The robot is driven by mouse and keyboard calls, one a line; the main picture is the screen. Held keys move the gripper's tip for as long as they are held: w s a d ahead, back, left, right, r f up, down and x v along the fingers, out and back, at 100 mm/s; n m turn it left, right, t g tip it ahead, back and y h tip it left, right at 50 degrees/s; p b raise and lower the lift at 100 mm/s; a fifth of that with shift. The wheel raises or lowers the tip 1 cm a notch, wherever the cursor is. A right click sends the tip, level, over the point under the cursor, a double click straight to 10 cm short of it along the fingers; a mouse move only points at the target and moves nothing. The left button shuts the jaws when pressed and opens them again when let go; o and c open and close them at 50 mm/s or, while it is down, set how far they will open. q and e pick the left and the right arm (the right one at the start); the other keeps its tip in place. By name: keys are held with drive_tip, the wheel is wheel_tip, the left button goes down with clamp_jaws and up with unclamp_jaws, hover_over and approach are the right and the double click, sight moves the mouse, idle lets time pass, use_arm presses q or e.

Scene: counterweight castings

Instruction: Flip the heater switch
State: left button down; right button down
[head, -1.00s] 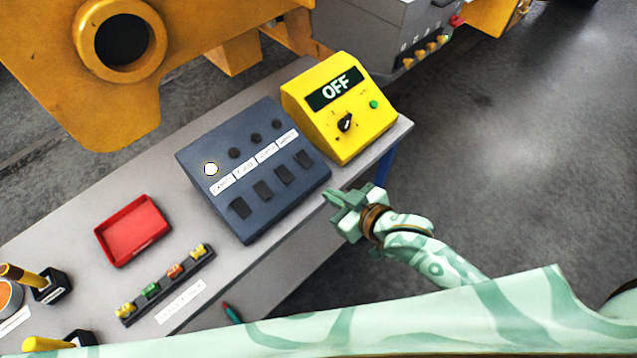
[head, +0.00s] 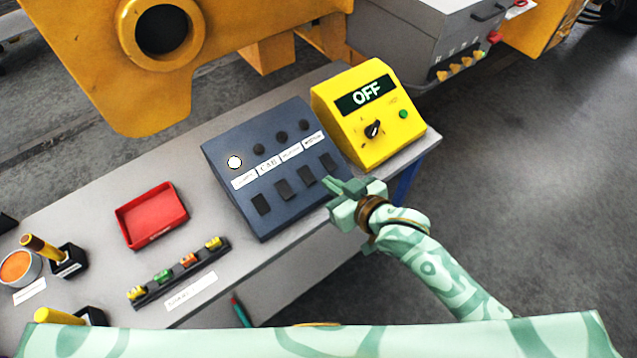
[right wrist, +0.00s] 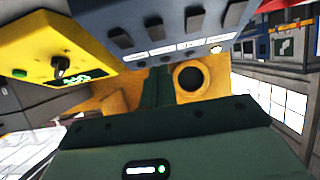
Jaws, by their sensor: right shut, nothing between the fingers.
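A blue-grey sloped panel (head: 272,185) stands on the bench with a row of dark rocker switches; the rightmost switch (head: 328,161) is nearest my gripper. Above the switches are white labels (head: 268,167), too small to read surely, so I cannot tell which one is the heater's. Of the round lamps above, the leftmost lamp (head: 234,162) is lit white and the others are dark. My right gripper (head: 337,186) is shut and empty at the panel's front right edge. In the right wrist view, its fingers (right wrist: 157,75) point towards the panel (right wrist: 180,12). My left gripper is out of view.
A yellow box (head: 377,148) with an OFF display and a knob stands right of the panel. A red tray (head: 151,214) and a rack of coloured pieces (head: 178,271) lie to the left. A yellow casting (head: 110,90) is behind the bench. Open floor is at right.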

sight(310, 178)
drive_tip(key=w+a+f, duration=0.1)
drive_tip(key=w+f+b, duration=0.1)
drive_tip(key=w+a+f, duration=0.1)
drive_tip(key=f, duration=0.1)
drive_tip(key=shift+w+a, duration=0.3)
drive_tip(key=shift+a, duration=0.05)
drive_tip(key=shift+w+a+f+b, duration=0.15)
drive_tip(key=shift+f+b, duration=0.25)
drive_tip(key=shift+f, duration=0.25)
drive_tip(key=shift+f, duration=0.25)
drive_tip(key=shift+r+p, duration=0.85)
drive_tip(key=shift+p, duration=0.3)
